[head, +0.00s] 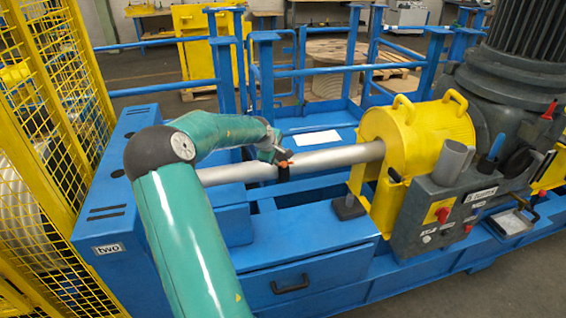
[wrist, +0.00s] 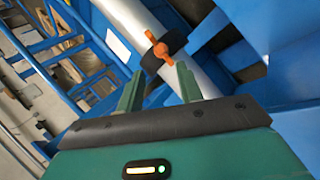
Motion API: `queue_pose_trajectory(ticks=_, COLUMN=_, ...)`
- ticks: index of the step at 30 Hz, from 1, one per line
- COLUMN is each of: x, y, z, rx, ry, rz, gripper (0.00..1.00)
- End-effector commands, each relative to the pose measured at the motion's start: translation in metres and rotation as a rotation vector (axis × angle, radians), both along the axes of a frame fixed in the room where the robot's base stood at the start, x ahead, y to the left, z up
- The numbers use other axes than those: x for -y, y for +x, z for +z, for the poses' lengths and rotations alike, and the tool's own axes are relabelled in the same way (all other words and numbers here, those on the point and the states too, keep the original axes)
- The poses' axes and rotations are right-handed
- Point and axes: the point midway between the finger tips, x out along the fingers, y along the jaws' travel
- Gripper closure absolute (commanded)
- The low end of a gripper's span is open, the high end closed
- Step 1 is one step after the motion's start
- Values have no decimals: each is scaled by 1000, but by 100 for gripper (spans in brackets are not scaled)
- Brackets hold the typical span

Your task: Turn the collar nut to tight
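The collar nut (wrist: 158,48) is an orange wing-shaped nut on a black collar (wrist: 165,57) around a silver shaft. In the head view, the collar (head: 283,173) sits on the shaft (head: 330,158), left of the yellow housing, with the orange nut (head: 285,163) partly hidden by my arm's end. My gripper (wrist: 160,72) is open, with its two green fingers apart and nothing between them. In the wrist view the nut lies just beyond the fingertips, roughly in line with the gap. I see no contact. My gripper (head: 274,152) is small and partly hidden in the head view.
A yellow housing (head: 420,130) with handles covers the shaft's right end. A grey control box (head: 440,215) with a red knob stands at front right. The blue machine frame (head: 300,235) lies below the shaft. A yellow mesh guard (head: 50,110) stands at left, blue railings behind.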

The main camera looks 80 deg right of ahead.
Motion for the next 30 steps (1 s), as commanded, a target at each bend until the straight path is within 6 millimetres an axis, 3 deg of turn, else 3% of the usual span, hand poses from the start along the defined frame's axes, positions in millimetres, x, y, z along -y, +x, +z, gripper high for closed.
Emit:
queue_pose_trajectory(ticks=6, x=27, y=-6, z=-36, rx=-2, ry=0, rz=-2, gripper=64)
queue_pose_trajectory(ticks=12, x=44, y=-8, z=-58, rx=0, ry=-1, rz=-1, gripper=64)
queue_pose_trajectory(ticks=24, x=49, y=-8, z=-65, rx=1, ry=-1, rz=0, gripper=64)
queue_pose_trajectory(ticks=30, x=49, y=-9, z=-65, rx=1, ry=-1, rz=0, gripper=100)
